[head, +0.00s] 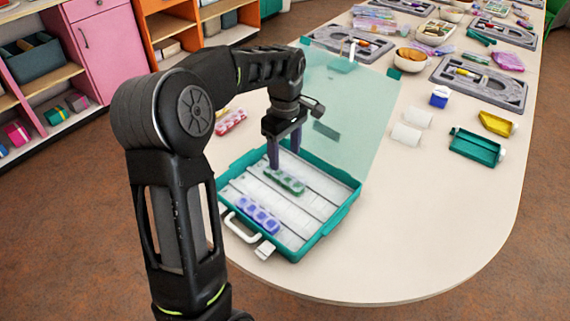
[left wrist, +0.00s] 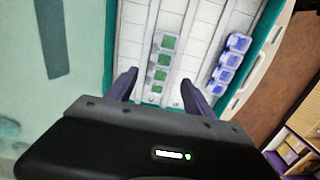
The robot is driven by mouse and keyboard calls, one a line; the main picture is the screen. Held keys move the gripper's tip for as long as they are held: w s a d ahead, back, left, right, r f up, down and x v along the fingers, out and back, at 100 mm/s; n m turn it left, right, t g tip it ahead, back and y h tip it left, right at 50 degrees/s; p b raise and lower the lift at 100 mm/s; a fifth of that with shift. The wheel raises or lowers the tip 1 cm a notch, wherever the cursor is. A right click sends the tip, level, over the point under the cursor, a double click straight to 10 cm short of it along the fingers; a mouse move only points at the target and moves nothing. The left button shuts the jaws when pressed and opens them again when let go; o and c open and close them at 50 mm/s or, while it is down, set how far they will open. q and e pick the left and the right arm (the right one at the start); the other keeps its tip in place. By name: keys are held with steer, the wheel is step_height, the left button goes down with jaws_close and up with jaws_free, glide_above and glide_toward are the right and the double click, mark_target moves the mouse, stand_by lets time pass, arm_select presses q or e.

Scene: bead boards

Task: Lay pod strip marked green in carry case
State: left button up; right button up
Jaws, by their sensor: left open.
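The pod strip marked green (head: 285,180) lies in the open teal carry case (head: 322,237), in one of its white lengthwise channels. My left gripper (head: 285,158) is just above the strip's far end, with its jaws apart. In the left wrist view the green strip (left wrist: 162,62) lies ahead of the two spread fingers (left wrist: 154,88), and neither finger is seen gripping it. A pod strip marked blue (head: 258,215) lies in another channel nearer the handle; it also shows in the left wrist view (left wrist: 229,64). My right gripper is not in view.
The case's translucent lid (head: 345,105) is folded open behind it. A pod strip with red marks (head: 230,122) lies left of the lid. A teal tray (head: 476,147), a yellow scoop (head: 496,123), white rolls (head: 406,134) and a blue box (head: 439,96) stand to the right.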

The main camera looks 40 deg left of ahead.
arm_select(q)
steer(key=shift+r, duration=2.75)
steer(key=shift+r+p, duration=0.1)
steer(key=shift+p, duration=0.2)
